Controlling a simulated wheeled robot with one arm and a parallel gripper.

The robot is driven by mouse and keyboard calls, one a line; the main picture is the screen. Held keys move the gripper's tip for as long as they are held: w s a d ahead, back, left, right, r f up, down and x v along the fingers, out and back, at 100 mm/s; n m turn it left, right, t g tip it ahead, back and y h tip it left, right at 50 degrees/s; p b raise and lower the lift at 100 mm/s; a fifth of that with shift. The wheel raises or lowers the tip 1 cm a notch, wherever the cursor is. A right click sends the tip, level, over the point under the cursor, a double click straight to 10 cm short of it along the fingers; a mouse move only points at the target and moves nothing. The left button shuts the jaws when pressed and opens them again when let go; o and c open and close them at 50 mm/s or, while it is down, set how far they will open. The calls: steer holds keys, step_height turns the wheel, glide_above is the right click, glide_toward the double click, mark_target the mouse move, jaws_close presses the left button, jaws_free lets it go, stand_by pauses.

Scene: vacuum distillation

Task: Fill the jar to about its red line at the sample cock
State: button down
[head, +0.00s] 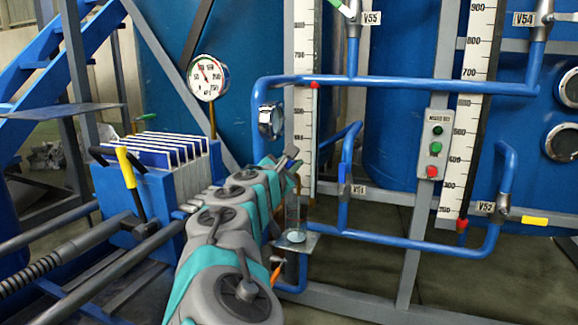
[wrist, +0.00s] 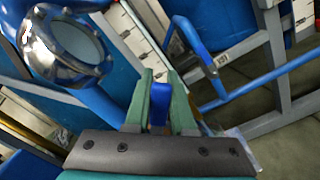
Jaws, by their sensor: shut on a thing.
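My gripper (head: 291,160) is at the sample point, in front of the blue pipework. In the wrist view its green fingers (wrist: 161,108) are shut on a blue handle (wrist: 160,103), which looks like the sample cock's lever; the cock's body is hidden. The clear jar (head: 296,214) stands upright on a small metal shelf (head: 316,241) just below my gripper in the head view. Its upper part is partly covered by my gripper. I cannot make out its red line or its liquid level. In the wrist view a clear edge shows at the lower right, too unclear to name.
A chrome sight glass (head: 270,120) sits on the pipe left of the cock; it is large in the wrist view (wrist: 68,45). Valve V51 (head: 354,189), a push-button box (head: 435,145) and an orange-handled valve (head: 277,271) are close by. A blue filter press (head: 160,170) stands left of my arm.

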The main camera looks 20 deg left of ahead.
steer(key=shift+d+f+m, duration=0.2)
steer(key=shift+m, duration=0.3)
steer(key=c, duration=0.8)
jaws_free()
steer(key=shift+o, duration=0.2)
steer(key=shift+s, duration=0.1)
